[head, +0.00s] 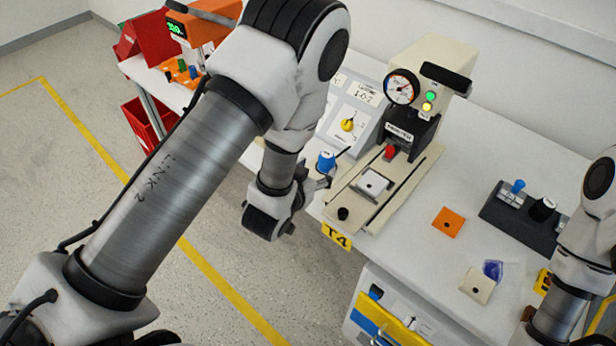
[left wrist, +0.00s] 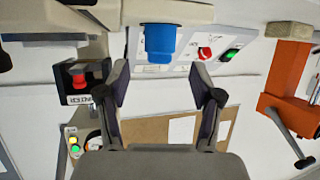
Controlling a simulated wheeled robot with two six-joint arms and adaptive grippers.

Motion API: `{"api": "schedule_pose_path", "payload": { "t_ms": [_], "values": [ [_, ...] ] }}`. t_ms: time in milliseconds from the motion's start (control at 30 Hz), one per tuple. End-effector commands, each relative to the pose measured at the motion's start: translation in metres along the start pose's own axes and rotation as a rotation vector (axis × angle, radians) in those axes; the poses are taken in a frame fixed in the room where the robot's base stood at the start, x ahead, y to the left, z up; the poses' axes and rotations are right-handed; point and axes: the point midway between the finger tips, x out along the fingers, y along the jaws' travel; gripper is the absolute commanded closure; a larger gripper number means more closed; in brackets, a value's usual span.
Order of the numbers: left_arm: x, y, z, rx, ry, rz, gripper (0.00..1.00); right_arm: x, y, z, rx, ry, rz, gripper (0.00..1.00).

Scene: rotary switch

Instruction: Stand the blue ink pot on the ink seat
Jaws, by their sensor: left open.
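The blue ink pot (head: 326,162) stands upright near the table's left edge, just beyond my left gripper (head: 318,182). In the left wrist view the blue pot (left wrist: 160,43) shows ahead of the open, empty fingers (left wrist: 163,92), roughly between them and apart from them. My left arm hides part of the table around it in the head view. The ink seat is not labelled, and I cannot tell which spot it is. My right gripper is out of view; only its arm shows at the right edge.
A beige press (head: 432,85) with a gauge stands at the back, its slide carrying a pale plate (head: 372,186). A control box (head: 352,118) has a yellow knob. A dark rack (head: 528,222) is at right.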

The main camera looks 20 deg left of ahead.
Motion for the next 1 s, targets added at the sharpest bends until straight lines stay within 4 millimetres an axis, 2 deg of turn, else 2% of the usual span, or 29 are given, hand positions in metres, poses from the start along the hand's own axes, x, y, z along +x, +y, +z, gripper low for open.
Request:
{"api": "schedule_pose_path", "payload": {
  "t_ms": [100,200,400,467,567,633,667,700,767,800,900,1000],
  "values": [
    [-0.027,0.000,0.002,0.002,-0.002,0.001,0.34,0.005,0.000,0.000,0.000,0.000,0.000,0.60],
    [-0.042,0.000,0.001,0.001,-0.001,0.001,0.34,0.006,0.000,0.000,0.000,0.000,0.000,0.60],
    [-0.049,0.000,0.000,0.000,0.000,0.001,0.34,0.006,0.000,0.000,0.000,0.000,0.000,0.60],
    [-0.049,-0.001,0.005,-0.002,-0.017,-0.003,0.34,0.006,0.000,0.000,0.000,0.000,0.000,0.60],
    [-0.051,-0.013,0.046,-0.017,-0.157,-0.033,0.34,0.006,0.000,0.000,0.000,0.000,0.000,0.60],
    [-0.063,-0.025,0.101,-0.036,-0.349,-0.062,0.34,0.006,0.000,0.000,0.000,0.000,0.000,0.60],
    [-0.072,-0.030,0.129,-0.046,-0.447,-0.073,0.34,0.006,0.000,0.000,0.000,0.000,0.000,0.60],
    [-0.087,-0.036,0.164,-0.058,-0.582,-0.085,0.34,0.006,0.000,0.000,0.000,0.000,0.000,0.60],
    [-0.117,-0.042,0.213,-0.077,-0.778,-0.091,0.34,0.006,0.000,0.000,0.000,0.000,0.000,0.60],
    [-0.138,-0.043,0.239,-0.088,-0.895,-0.090,0.34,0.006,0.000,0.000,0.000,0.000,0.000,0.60],
    [-0.180,-0.044,0.280,-0.111,-1.103,-0.077,0.34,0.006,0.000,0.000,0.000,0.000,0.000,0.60],
    [-0.197,-0.043,0.292,-0.118,-1.180,-0.068,0.34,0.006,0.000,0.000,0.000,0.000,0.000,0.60]
  ]
}}
